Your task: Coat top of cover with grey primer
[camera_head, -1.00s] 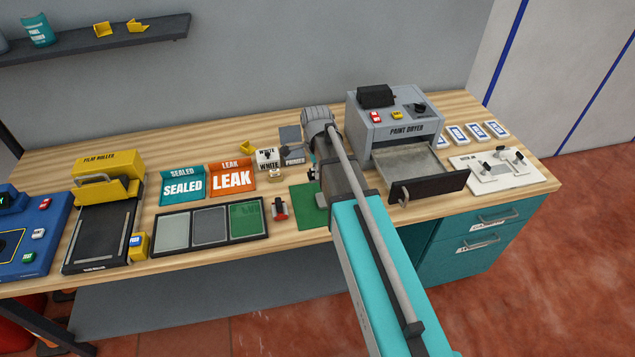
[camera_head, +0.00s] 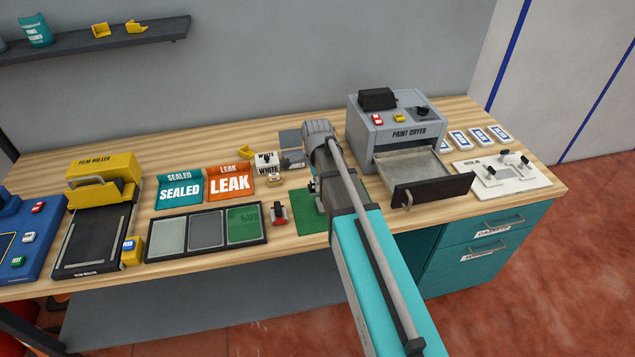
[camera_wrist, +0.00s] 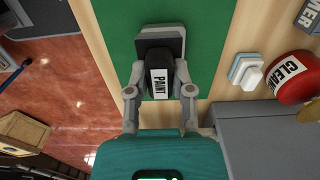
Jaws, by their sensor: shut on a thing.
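My gripper (camera_wrist: 160,92) is shut on a dark paint tool with a white PAINT label (camera_wrist: 160,82). The tool is over the green mat (camera_wrist: 112,35) in the wrist view. A grey, square-edged flat part (camera_wrist: 177,32) shows at the tool's far end; I cannot tell whether it is the tool's pad or the cover. In the head view my arm hides most of the gripper and the held tool, beside the green mat (camera_head: 308,222). A grey primer container (camera_head: 293,162) stands behind the mat, and its lettered edge shows in the wrist view (camera_wrist: 309,15).
A red CLEAN item (camera_wrist: 290,77) and a white-and-blue block (camera_wrist: 246,70) lie right of the mat in the wrist view. In the head view, a three-part tray (camera_head: 188,262) lies left of the mat. The paint dryer's open drawer (camera_head: 432,192) is to the right.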

